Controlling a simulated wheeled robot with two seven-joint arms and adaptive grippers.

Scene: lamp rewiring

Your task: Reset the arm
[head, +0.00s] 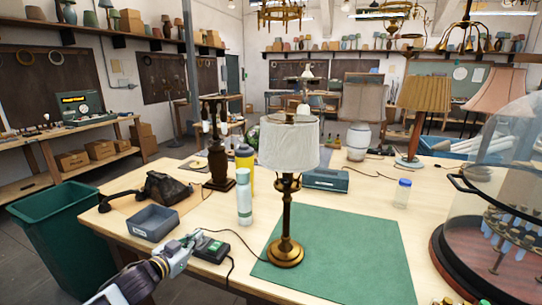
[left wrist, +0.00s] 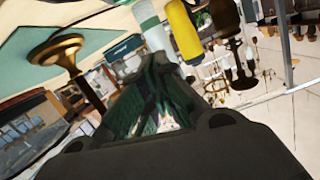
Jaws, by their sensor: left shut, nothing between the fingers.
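My left gripper (head: 192,240) is at the lower left of the head view, over the table's front left edge, shut and empty. Its dark fingers also show in the left wrist view (left wrist: 152,98). A brass table lamp with a white shade (head: 289,145) stands upright on a green mat (head: 340,262), to the right of the gripper. Its brass base also shows in the tilted left wrist view (left wrist: 55,50). My right gripper is in neither view.
On the table (head: 375,192) are a blue-grey tray (head: 153,222), a pale bottle (head: 244,197), a yellow bottle (head: 245,163) and a small jar (head: 402,194). A glass dome (head: 508,190) stands at right. A green bin (head: 65,232) is at left. The mat's front is clear.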

